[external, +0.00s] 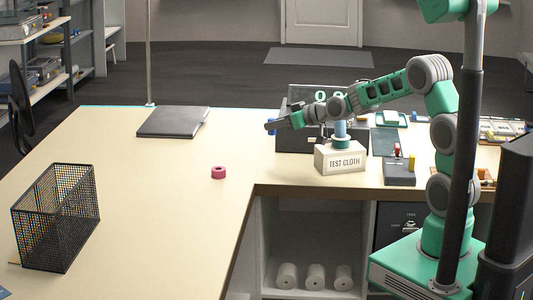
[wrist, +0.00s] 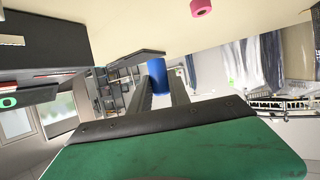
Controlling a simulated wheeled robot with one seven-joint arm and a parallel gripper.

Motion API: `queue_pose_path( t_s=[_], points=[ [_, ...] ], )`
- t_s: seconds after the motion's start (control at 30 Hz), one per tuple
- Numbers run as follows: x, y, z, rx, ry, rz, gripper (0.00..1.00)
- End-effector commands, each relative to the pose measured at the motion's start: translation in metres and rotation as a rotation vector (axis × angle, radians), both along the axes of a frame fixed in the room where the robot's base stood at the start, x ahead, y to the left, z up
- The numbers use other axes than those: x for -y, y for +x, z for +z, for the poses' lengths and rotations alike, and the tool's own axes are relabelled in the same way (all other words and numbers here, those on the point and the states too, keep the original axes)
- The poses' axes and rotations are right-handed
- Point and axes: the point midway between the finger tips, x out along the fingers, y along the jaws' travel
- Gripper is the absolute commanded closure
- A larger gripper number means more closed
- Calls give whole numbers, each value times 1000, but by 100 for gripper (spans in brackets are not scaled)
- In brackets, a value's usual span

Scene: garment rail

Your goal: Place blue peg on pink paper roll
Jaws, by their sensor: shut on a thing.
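The pink paper roll (external: 218,172) is a short ring lying flat on the bare table, left of the table's inner corner. It also shows at the top edge of the wrist view (wrist: 201,7). My gripper (external: 272,126) is above the table, up and to the right of the roll and apart from it. It is shut on the blue peg (wrist: 157,77), which sits between the fingers in the wrist view. In the external view only a small blue bit of the peg (external: 269,126) shows at the fingertips.
A black mesh basket (external: 55,220) is at the left front. A dark flat folder (external: 173,121) lies at the back. The table around the roll is clear.

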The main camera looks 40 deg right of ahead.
Motion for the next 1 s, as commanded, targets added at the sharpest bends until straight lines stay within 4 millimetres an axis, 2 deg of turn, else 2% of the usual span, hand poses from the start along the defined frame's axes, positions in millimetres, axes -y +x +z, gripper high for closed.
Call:
queue_pose_path(
  t_s=[0.07, 0.13, 0.3, 0.4, 0.47, 0.57, 0.67, 0.97, 1.0],
  points=[
    [-12, -4, -2, 3, 1, 18, 100],
    [-30, -8, 5, 6, 0, 46, 100],
    [-81, -26, 37, 7, 0, 130, 100],
    [-102, -40, 48, 3, 0, 179, 100],
    [-108, -48, 47, -1, 0, 203, 100],
    [-113, -53, 34, -3, 1, 224, 100],
    [-116, -43, 26, -4, 0, 228, 100],
    [-135, 35, -9, -4, 0, 227, 100],
    [-137, 43, -20, -7, 1, 226, 100]
  ],
)
